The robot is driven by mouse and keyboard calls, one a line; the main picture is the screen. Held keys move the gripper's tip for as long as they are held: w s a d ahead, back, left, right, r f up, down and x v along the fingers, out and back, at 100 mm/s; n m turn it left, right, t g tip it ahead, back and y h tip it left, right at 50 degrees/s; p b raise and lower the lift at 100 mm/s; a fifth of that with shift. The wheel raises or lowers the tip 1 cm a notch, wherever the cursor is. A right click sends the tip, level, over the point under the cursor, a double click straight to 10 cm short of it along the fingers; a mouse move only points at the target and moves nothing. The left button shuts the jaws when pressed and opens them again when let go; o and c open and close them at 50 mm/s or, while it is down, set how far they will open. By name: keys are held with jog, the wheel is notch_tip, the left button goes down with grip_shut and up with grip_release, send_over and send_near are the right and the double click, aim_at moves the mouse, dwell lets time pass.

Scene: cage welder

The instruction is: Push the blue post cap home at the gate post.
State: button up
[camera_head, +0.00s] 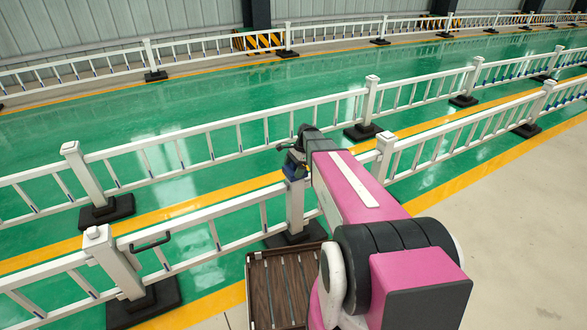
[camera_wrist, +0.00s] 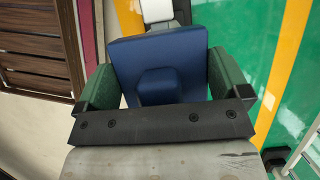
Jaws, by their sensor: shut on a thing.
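The blue post cap (camera_wrist: 158,55) sits between the green-padded fingers of my gripper (camera_wrist: 164,82) in the wrist view. It is a square plate with a raised block in its middle. My gripper (camera_head: 296,160) is shut on it. In the head view, a blue patch of the cap (camera_head: 293,168) shows under my gripper, at the top of a white post (camera_head: 295,207). The gripper and arm hide much of this meeting point. I cannot tell whether the cap is seated or stands a little above the post.
White railings run on both sides of this post. A black handle (camera_head: 151,243) is on the rail at left, beside a white-capped post (camera_head: 98,240). Another post (camera_head: 385,157) stands to the right. A slatted brown bench-like surface (camera_head: 283,290) lies below my arm.

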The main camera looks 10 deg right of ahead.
jog(key=shift+f, duration=0.15)
jog(key=o, duration=0.6)
jog(key=shift+c, duration=0.2)
jog(key=v, duration=1)
jog(key=s+a+f+n+h, duration=0.1)
jog(key=s+n+h, duration=0.1)
jog(key=s+n, duration=0.5)
jog(key=s+a+f+n+t+h, duration=0.1)
jog(key=s+n, duration=0.6)
jog(key=s, duration=0.8)
jog(key=shift+a+f+h, duration=0.5)
jog(key=shift+f+h, duration=0.2)
jog(key=shift+f, duration=0.15)
